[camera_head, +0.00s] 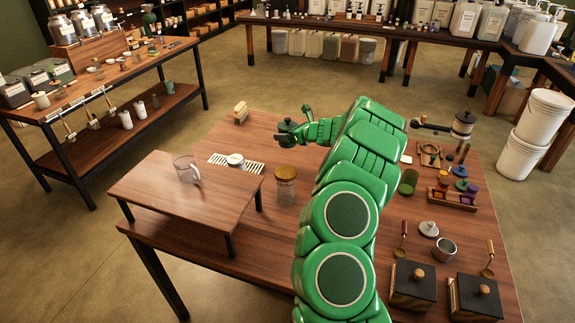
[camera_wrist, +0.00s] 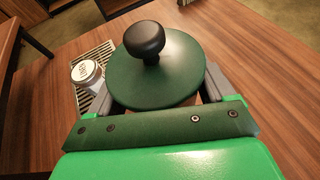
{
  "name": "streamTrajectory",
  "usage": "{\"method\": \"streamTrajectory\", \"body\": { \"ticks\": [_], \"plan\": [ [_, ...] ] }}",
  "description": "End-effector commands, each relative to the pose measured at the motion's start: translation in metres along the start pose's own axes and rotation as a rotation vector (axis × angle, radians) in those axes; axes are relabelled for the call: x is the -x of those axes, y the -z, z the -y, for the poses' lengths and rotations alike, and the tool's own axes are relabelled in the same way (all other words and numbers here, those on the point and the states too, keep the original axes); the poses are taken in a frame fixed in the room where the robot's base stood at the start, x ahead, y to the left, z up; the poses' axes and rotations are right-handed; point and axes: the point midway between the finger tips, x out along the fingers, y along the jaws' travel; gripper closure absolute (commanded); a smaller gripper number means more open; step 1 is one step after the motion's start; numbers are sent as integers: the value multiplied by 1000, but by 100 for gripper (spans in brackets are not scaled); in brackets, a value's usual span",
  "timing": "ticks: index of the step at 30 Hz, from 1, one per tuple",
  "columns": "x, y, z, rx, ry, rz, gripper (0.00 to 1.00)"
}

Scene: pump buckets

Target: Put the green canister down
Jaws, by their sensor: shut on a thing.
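The green canister (camera_wrist: 165,85) has a round dark green lid with a black knob and sits between the grey fingers of my gripper (camera_wrist: 160,92) in the wrist view. In the head view the canister (camera_head: 286,126) is a small dark shape at the end of my green arm, over the far part of the wooden table. My gripper (camera_head: 292,132) is shut on it. The lid faces the wrist camera and hides most of the canister's body. I cannot tell whether its base touches the table.
A slotted metal grate (camera_head: 222,160) with a white-lidded jar (camera_head: 236,160) lies to the left. A wooden-lidded glass jar (camera_head: 286,186) stands nearer. A raised shelf (camera_head: 160,200) holds a glass mug (camera_head: 187,168). A hand grinder (camera_head: 462,125) is at right.

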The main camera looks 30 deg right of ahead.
Motion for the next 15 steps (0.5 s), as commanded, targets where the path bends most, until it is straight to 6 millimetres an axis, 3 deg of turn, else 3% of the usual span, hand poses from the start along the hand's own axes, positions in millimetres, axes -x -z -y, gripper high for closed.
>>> {"method": "streamTrajectory", "body": {
  "ticks": [5, 15],
  "plan": [
    [-5, 11, 0, 0, -1, 0, 60],
    [-22, 53, 0, -1, 0, -1, 60]
  ]
}}
